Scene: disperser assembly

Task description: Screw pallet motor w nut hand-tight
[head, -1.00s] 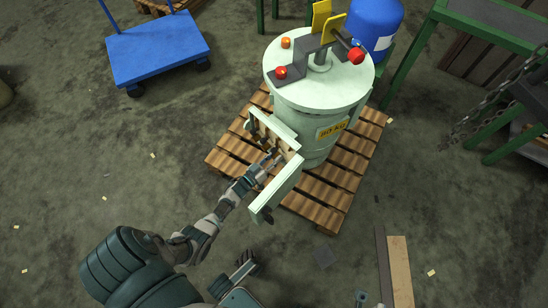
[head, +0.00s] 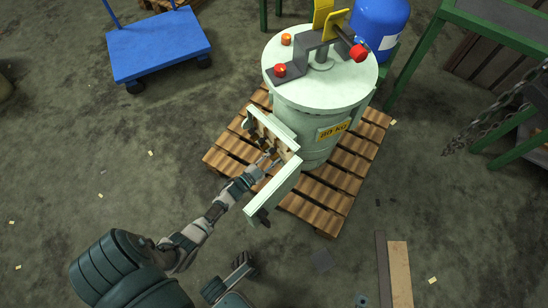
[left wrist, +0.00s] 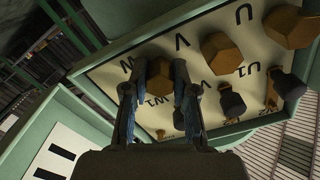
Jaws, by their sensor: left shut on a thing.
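The motor's open terminal box (head: 272,134) is on the side of the pale green disperser drum (head: 305,105). Its pale board (left wrist: 112,78), lettered U, V and W, carries several large brass nuts. My left gripper (head: 268,160) reaches into the box. In the left wrist view my left gripper (left wrist: 158,72) has a finger on each side of the brass W nut (left wrist: 160,85), shut on it. The fingers partly hide this nut. The V nut (left wrist: 222,53) and U nut (left wrist: 291,27) are to its right. My right gripper (head: 240,266) hangs low, away from the drum; its finger opening is unclear.
The drum stands on a wooden pallet (head: 325,215). The box walls are close around my left gripper. Dark-capped terminals (left wrist: 231,101) sit below the nuts. A blue cart (head: 158,45), a blue barrel (head: 378,25) and green benches (head: 490,22) stand around.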

